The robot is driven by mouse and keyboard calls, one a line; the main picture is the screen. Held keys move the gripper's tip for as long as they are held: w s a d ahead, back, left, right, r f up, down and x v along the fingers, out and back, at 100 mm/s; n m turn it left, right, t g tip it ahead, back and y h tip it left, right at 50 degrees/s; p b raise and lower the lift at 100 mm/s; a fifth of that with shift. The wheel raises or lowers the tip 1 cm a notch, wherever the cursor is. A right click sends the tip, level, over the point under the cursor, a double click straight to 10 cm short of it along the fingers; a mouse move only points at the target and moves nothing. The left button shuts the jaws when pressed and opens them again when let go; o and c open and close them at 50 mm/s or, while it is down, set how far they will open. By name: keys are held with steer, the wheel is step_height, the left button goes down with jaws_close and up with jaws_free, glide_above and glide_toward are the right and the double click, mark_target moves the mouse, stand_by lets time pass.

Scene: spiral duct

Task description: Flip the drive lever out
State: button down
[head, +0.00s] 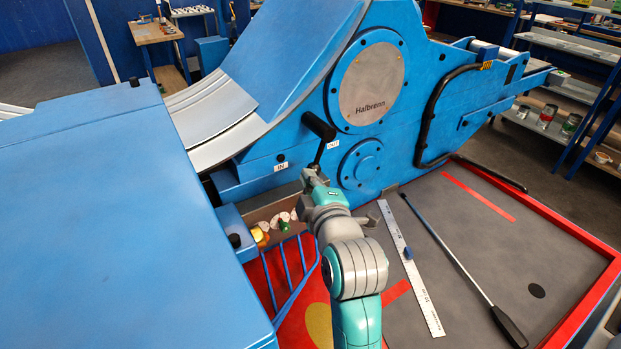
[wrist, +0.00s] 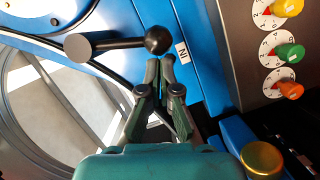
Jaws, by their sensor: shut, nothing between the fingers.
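The drive lever (head: 319,128) is black, with a thick cylindrical end and a thin rod, on the blue machine's side. In the head view its rod runs down toward my gripper (head: 313,176), between the "IN" label (head: 281,166) and the "OUT" label (head: 333,145). In the wrist view the lever shows a ball knob (wrist: 157,40) and a grey-ended cylinder (wrist: 78,47). My gripper (wrist: 160,60) is shut and empty, its tips close to the knob; I cannot tell if they touch. The "IN" label (wrist: 182,50) is just right of the tips.
Coloured knobs on dials (wrist: 287,52) and a gold button (wrist: 262,158) lie to the right in the wrist view. Blue rails (head: 290,270) stand left of my arm. A ruler (head: 410,265) and a long black-handled bar (head: 460,265) lie on the grey floor plate.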

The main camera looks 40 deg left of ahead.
steer(key=shift+w+f, duration=0.15)
steer(key=shift+w, duration=0.1)
stand_by(0.3)
steer(key=shift+w+d+f+n, duration=0.1)
steer(key=shift+w+n, duration=0.05)
steer(key=shift+n, duration=0.25)
